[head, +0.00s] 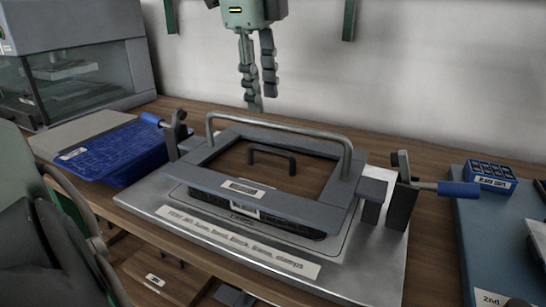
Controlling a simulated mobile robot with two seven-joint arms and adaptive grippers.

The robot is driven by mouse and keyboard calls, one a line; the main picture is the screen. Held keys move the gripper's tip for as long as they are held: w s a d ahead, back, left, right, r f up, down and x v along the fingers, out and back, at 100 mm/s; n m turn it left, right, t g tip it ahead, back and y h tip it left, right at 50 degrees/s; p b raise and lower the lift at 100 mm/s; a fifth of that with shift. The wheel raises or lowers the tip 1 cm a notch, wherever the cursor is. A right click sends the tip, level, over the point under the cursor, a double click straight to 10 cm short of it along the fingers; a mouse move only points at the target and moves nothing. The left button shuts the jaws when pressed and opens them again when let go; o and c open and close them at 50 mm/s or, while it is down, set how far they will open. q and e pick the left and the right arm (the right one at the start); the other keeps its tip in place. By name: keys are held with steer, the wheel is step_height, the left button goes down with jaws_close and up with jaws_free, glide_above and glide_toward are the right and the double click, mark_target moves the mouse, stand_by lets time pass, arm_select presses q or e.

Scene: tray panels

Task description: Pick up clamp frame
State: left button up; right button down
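The clamp frame (205,149) is a grey rectangular frame with a large silver bar handle arching over it and a label on its front side. It lies over a silver base plate (365,283). A smaller dark handle (272,153) shows inside its opening. Toggle clamps with blue handles stand on its left (153,119) and right (458,188), both handles pointing outward. My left gripper (262,98) points down above and behind the frame, apart from it, fingers parted with nothing between them. My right gripper is not in view.
A blue tray (120,150) lies to the left, near a glass-fronted grey machine (75,95). Bare wooden bench shows behind the plate. The wall is close behind.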

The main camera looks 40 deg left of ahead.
mark_target(265, 122)
arm_select(q)
steer(key=f, duration=0.3)
steer(key=w+f, duration=0.1)
steer(key=shift+w+a+f, duration=0.1)
steer(key=shift+a+f, duration=0.2)
steer(key=shift+f, duration=0.1)
jaws_close()
